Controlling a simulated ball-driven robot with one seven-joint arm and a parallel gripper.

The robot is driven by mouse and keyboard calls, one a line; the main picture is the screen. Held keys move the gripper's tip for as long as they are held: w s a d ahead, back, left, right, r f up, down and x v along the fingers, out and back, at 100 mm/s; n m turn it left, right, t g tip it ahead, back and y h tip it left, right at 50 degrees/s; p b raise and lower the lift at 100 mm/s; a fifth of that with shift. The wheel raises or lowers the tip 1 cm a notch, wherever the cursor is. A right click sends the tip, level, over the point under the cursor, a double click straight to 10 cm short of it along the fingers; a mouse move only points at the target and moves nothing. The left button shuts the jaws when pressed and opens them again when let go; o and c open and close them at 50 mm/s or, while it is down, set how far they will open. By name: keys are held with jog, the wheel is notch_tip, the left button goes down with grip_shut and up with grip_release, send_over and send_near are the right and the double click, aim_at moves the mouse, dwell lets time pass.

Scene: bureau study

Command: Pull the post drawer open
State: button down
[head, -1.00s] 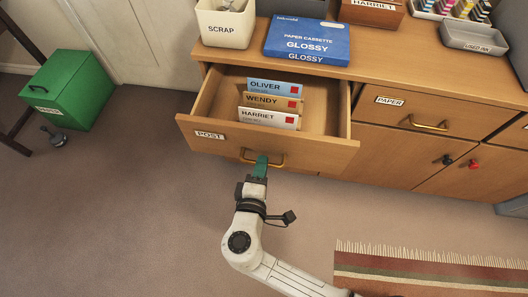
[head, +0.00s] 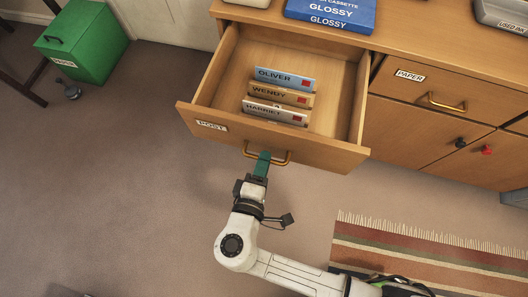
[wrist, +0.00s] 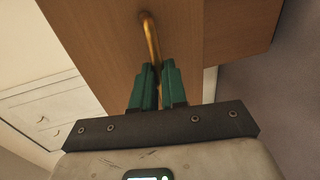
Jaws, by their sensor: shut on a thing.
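The post drawer (head: 232,137) stands well out of the wooden bureau, its white POST label at the left of its front. Inside it several envelopes lean in a row, marked OLIVER (head: 285,78), WENDY (head: 280,94) and HARRIET (head: 275,113). My gripper (head: 262,160) is shut on the brass drawer handle (head: 283,161), near the middle of the bar. In the wrist view the green fingers (wrist: 151,85) close around the handle (wrist: 150,38), and the fingertips partly hide it.
The paper drawer (head: 425,92) to the right is shut. A green box (head: 82,42) stands on the floor at left. A striped rug (head: 430,250) lies at lower right. The carpet in front at left is clear.

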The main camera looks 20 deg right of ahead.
jog(key=c, duration=1.2)
grip_release()
jog(key=v, duration=1.1)
jog(key=shift+p, duration=0.4)
jog(key=shift+w, duration=0.1)
